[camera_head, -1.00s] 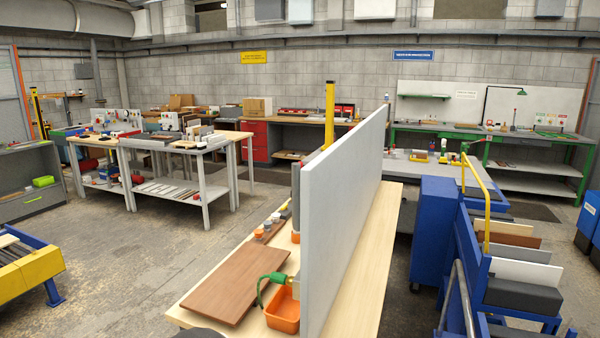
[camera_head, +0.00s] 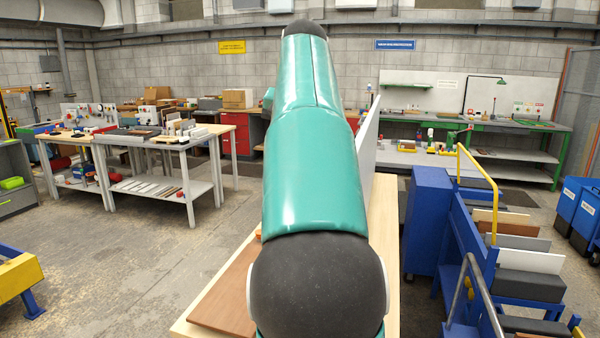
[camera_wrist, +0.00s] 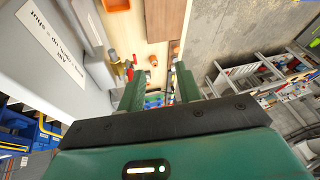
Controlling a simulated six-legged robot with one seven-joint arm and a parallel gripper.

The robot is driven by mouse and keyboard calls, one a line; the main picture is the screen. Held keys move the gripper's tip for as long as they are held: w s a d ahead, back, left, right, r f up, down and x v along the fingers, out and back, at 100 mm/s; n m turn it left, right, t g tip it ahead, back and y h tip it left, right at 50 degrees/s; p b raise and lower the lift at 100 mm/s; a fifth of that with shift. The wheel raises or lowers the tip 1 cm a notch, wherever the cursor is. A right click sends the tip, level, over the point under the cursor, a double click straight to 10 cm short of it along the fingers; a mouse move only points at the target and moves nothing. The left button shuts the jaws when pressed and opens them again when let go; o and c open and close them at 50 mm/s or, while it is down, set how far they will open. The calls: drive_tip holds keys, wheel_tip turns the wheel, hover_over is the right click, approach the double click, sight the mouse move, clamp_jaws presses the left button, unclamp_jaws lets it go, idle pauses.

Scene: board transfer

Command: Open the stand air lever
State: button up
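In the wrist view, a small red and brass-yellow fitting (camera_wrist: 120,67) sits beside a grey block at the foot of the grey panel; it may be the air lever, but its handle position is too small to tell. A white label (camera_wrist: 52,38) on the panel, seen upside down, carries text about air and "shut". My gripper (camera_wrist: 158,75) has its two green fingers apart, with nothing visible between them. The fitting shows just left of the left finger in the picture; I cannot tell the distance. In the head view my arm hides the gripper and fitting.
The upright grey panel (camera_head: 368,140) stands along the wooden bench (camera_head: 382,235). A brown board (camera_wrist: 166,18) and an orange bin (camera_wrist: 117,4) lie on the bench. A blue rack (camera_head: 470,260) stands at right. Open floor (camera_head: 150,260) lies to the left.

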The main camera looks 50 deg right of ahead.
drive_tip(key=d+r+m+g+h, duration=0.2)
drive_tip(key=d, duration=0.6)
drive_tip(key=shift+g, duration=0.3)
drive_tip(key=x, duration=1.3)
drive_tip(key=shift+s+d+f, duration=0.15)
drive_tip(key=shift+s+f, duration=0.05)
drive_tip(key=shift+f, duration=0.2)
clamp_jaws()
